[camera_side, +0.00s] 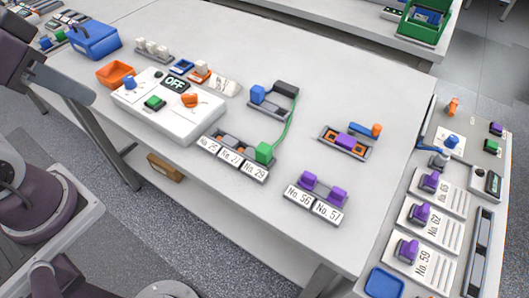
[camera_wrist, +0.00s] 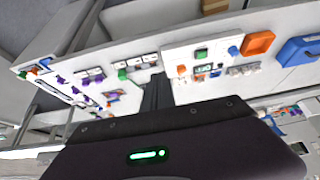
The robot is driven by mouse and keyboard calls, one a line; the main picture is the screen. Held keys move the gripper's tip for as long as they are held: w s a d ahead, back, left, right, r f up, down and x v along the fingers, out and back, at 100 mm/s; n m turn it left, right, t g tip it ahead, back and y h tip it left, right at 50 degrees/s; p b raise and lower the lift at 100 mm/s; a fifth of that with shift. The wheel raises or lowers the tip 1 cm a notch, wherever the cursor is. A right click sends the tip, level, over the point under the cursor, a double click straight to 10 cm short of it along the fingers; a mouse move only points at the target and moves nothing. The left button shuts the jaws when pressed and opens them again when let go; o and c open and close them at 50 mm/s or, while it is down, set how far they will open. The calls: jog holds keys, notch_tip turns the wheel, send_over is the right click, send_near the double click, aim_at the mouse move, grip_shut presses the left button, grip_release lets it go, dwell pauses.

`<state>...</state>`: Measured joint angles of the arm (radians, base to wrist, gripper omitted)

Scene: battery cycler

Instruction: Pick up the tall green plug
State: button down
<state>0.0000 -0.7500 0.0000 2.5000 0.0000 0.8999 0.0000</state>
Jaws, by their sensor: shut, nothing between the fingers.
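The tall green plug (camera_side: 264,152) stands at the right end of a small rack (camera_side: 228,145), behind the label No. 29. A green cable runs from it up to a dark block (camera_side: 286,88). In the wrist view the green plug (camera_wrist: 122,74) is small, left of my gripper (camera_wrist: 157,80). My gripper's dark fingers are together and empty, and the plug is apart from them. The side view shows purple arm parts at the left, but not my fingers.
A white OFF box (camera_side: 170,112) with a green button (camera_side: 154,102) stands left of the rack. A blue case (camera_side: 94,38) is farther left. The rear table is mostly clear.

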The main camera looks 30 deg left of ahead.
dwell(0.3)
jog(key=c, duration=1)
grip_release()
jog(key=shift+c, duration=0.2)
jog(key=n+g, duration=0.5)
jog(key=n, duration=1.2)
send_over(264, 147)
jog(key=f, duration=1.4)
jog(key=shift+s+a+f, duration=0.1)
jog(key=shift+a+f, duration=0.1)
jog(key=shift+f, duration=0.2)
jog(key=shift+n+g, duration=0.3)
jog(key=shift+n, duration=0.2)
jog(key=f, duration=0.8)
jog(key=shift+d, duration=0.2)
jog(key=shift+c, duration=0.4)
